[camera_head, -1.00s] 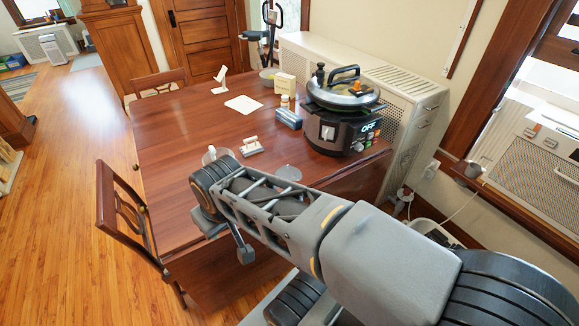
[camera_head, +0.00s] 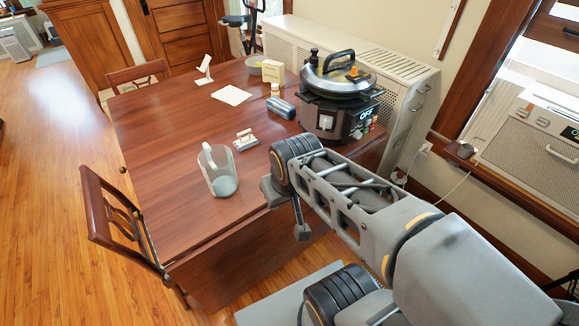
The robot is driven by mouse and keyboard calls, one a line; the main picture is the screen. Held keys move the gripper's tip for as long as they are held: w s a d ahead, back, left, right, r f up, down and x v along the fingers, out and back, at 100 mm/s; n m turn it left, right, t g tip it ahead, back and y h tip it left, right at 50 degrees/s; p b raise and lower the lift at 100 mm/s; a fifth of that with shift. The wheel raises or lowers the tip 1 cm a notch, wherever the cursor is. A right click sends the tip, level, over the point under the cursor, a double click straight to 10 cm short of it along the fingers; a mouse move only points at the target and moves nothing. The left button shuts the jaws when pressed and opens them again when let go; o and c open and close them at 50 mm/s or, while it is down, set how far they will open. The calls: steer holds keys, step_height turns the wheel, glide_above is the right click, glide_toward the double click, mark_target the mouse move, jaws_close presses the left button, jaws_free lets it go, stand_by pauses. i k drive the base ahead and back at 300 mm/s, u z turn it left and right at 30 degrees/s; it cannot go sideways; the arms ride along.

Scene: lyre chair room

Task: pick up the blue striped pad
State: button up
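A small blue block-like item (camera_head: 281,108), which looks like the blue striped pad, lies on the wooden table (camera_head: 170,150). It is just left of the black pressure cooker (camera_head: 338,115). Its stripes are too small to make out clearly. My arm reaches over the table's front right part, and its forward joint is in front of and below the pad in the picture, apart from it.
A clear jug (camera_head: 219,172) stands near the table's front edge. A small white stand-like item (camera_head: 245,140), a small bottle (camera_head: 275,90), a cream box (camera_head: 273,72) and a white sheet (camera_head: 231,95) lie around the pad. Chairs (camera_head: 115,220) flank the table. Its left half is mostly bare.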

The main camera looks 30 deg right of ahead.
mark_target(247, 142)
steer(key=u, duration=3.25)
steer(key=k, duration=0.35)
steer(key=z, duration=2.5)
steer(key=i, duration=0.5)
steer(key=u, duration=0.1)
